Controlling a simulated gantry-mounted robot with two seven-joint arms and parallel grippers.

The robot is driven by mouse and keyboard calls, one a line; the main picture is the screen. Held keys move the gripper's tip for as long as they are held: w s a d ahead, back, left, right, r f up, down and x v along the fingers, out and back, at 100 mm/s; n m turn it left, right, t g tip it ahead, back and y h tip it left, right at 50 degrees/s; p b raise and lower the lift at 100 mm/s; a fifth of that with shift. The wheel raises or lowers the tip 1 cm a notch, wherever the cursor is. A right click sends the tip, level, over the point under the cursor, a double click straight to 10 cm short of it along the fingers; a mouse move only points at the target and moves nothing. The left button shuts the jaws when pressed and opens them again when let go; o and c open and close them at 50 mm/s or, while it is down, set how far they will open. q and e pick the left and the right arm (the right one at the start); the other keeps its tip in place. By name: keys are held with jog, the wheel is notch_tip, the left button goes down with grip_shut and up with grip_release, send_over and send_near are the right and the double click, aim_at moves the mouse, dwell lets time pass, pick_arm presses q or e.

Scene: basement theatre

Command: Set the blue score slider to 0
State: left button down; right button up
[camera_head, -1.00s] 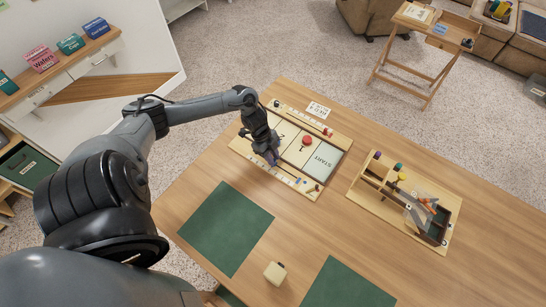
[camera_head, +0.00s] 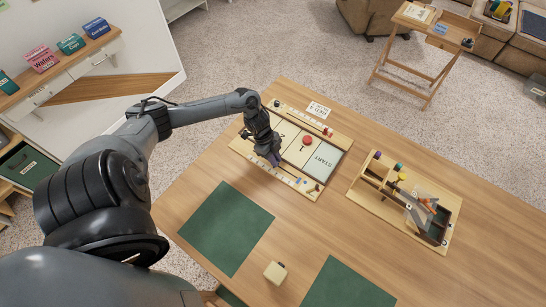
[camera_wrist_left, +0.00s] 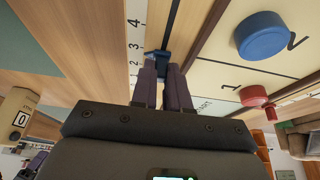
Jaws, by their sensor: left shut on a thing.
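The game board (camera_head: 324,178) lies on the wooden table with a START panel and numbered panels. My left gripper (camera_head: 273,160) is over the board's near rail, fingers pointing down. In the left wrist view its two purple fingers (camera_wrist_left: 163,82) are shut on the blue score slider (camera_wrist_left: 157,62), which sits in a dark slot. Printed numbers 4, 3 and 2 run along the score scale (camera_wrist_left: 135,42) beside the slot. The slider is around the 2; its exact mark is hard to tell. In the head view the gripper hides the slider.
A red disc (camera_head: 307,140) lies on the board; a blue disc (camera_wrist_left: 262,36) shows in the wrist view. A wooden tray with coloured knobs (camera_head: 452,222) stands to the right. Green mats (camera_head: 226,226) and a small cream block (camera_head: 274,273) lie nearer.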

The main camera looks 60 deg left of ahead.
aim_at(297, 178)
pick_arm(q)
jog(key=w+d, duration=0.1)
jog(key=d, duration=0.1)
jog(key=w+d, duration=0.1)
jog(key=d, duration=0.1)
jog(key=w+d, duration=0.1)
jog(key=d, duration=0.2)
jog(key=shift+w+p, duration=0.3)
jog(key=shift+p, duration=0.05)
jog(key=shift+w+d, duration=0.2)
jog(key=shift+d, duration=0.15)
jog(key=c, duration=1.6)
grip_release()
jog(key=shift+o, duration=1)
jog(key=shift+d, duration=0.2)
jog(key=shift+a, duration=0.1)
jog(key=shift+r, duration=0.1)
